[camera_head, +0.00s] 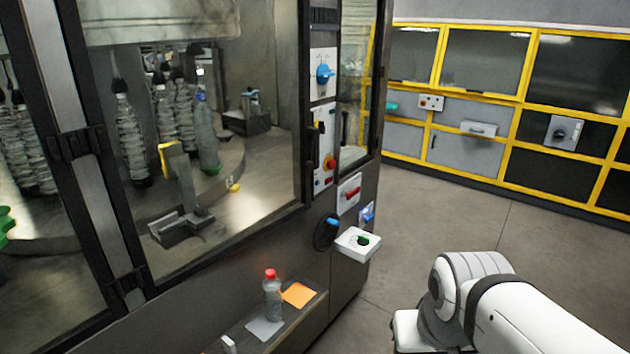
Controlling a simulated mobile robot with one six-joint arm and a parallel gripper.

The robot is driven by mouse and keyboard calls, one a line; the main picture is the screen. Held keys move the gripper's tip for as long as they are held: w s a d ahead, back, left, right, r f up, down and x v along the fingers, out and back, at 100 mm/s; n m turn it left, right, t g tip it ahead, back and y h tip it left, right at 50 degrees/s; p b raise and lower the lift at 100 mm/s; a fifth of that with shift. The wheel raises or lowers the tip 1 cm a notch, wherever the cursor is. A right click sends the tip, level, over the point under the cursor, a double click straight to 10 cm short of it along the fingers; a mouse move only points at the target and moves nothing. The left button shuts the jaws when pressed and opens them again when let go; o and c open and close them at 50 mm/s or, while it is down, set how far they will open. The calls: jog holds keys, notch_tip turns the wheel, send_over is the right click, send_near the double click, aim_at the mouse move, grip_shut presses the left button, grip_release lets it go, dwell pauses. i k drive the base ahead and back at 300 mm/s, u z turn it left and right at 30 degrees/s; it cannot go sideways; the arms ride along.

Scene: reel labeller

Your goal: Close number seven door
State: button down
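No number seven is readable in view, so I cannot tell which door carries it. A large dark-framed glass door (220,262) fills the left of the machine, with bottles behind it. A second glass panel (50,300) adjoins it at the left, with black hinge-like fittings (75,145) between them. A black upright handle (312,128) shows at the large door's right edge. A narrower glass door (356,90) stands on the machine's right side. I cannot tell whether any of them is ajar. My white arm comes in at the bottom right, apart from the doors; my gripper is not visible.
A control column has a blue knob (324,74) and a red-yellow switch (329,163). A red-capped bottle (271,297) stands on a low ledge. Yellow-framed cabinets (480,135) line the back; the floor between is clear.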

aim_at(70, 21)
jog(key=z, duration=0.05)
jog(key=i, duration=0.95)
jog(key=u, duration=0.1)
